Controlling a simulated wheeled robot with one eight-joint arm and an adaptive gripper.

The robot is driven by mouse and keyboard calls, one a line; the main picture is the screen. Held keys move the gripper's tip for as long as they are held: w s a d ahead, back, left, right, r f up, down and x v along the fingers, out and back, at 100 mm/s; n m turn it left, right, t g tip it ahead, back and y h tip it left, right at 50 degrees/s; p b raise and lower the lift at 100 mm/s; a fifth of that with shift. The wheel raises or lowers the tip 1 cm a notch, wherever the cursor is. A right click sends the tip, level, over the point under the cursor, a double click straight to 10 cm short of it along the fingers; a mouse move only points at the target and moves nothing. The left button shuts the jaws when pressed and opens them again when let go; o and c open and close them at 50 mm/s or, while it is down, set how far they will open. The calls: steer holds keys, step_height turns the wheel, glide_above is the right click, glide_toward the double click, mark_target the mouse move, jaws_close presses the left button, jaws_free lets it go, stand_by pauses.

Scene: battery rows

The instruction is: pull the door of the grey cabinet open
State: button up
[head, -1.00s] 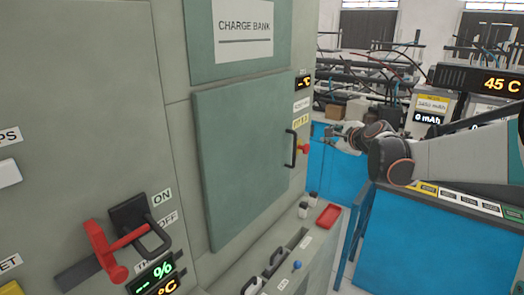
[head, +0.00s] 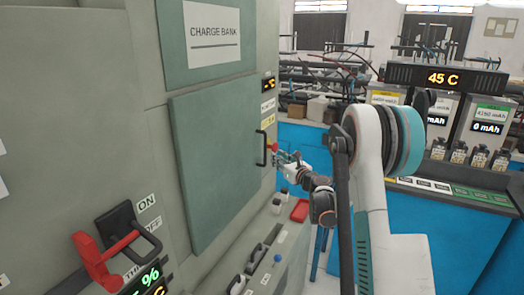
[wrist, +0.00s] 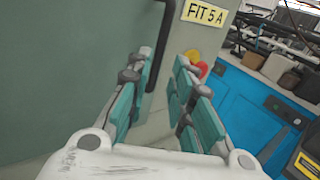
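The grey cabinet (head: 150,75) fills the left of the head view. Its flat green-grey door (head: 215,150) looks shut, and the door also fills the left of the wrist view (wrist: 70,60). A black upright bar handle (head: 261,150) is at the door's right edge. In the wrist view the handle (wrist: 163,40) stands beyond the fingertips, partly behind the left finger. My gripper (head: 282,158) is just right of the handle in the head view. In the wrist view my gripper (wrist: 163,62) is open, its teal-padded fingers apart with nothing clasped. I cannot tell whether a finger touches the handle.
A red knob (head: 274,147) sits beside the handle. A red switch lever (head: 97,258) is at lower left. A blue bench (head: 435,235) with battery chargers stands at right.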

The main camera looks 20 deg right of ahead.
steer(key=b, duration=0.2)
glide_above(265, 163)
steer(key=shift+w+d, duration=0.15)
steer(key=shift+w, duration=0.25)
jaws_close()
